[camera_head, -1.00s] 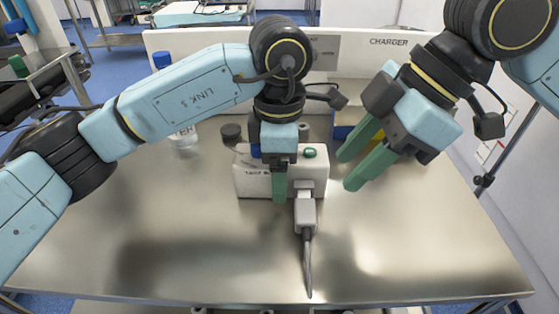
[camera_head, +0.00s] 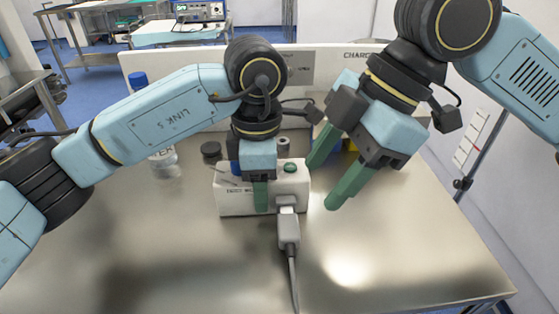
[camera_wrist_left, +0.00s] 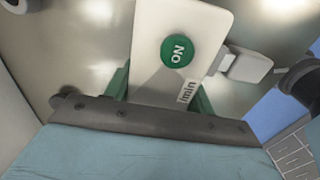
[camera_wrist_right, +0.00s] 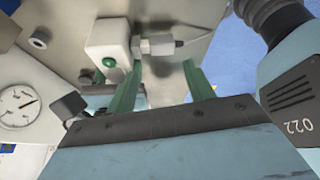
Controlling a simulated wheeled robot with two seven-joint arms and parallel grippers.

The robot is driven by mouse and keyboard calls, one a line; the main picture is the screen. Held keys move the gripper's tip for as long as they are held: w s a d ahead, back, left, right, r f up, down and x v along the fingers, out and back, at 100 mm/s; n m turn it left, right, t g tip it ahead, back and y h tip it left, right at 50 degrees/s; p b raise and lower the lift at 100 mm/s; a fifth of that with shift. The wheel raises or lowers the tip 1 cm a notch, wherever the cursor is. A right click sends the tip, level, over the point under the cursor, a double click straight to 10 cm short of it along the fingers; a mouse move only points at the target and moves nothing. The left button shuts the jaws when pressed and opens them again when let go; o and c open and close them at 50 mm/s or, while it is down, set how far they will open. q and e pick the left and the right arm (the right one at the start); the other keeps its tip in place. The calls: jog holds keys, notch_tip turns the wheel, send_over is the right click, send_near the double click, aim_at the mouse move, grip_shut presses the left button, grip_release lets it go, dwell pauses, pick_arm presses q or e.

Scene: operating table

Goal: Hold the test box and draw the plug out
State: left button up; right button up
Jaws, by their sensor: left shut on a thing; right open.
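The white test box (camera_head: 232,204) stands on the metal table with a green button (camera_head: 291,168) on top. My left gripper (camera_head: 260,197) is shut on the box from above, and its fingers flank the box in the left wrist view (camera_wrist_left: 160,92). The grey plug (camera_head: 288,232) sits in the box's near face, and its cable runs toward the table's front. It also shows in the right wrist view (camera_wrist_right: 153,46). My right gripper (camera_head: 321,187) is open and empty, above and right of the plug, apart from it.
A clear bottle (camera_head: 162,162) and a dark round piece (camera_head: 211,150) stand left of and behind the box. A white panel marked CHARGER (camera_head: 355,56) rises at the back. A round dial (camera_wrist_right: 17,105) shows in the right wrist view.

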aim_at(289, 231)
jog(key=s+a+r+n+h, duration=0.1)
jog(key=a+r+n+h, duration=0.3)
jog(key=n, duration=1.2)
jog(key=shift+h, duration=0.6)
jog(key=f, duration=0.8)
jog(key=a+f, duration=0.1)
jog(key=f, duration=0.3)
jog(key=shift+s+f, duration=0.2)
jog(key=shift+c, duration=0.3)
grip_shut()
jog(key=shift+r, duration=0.1)
jog(key=shift+r, duration=0.1)
jog(key=shift+s, duration=1.85)
jog(key=shift+s, duration=0.75)
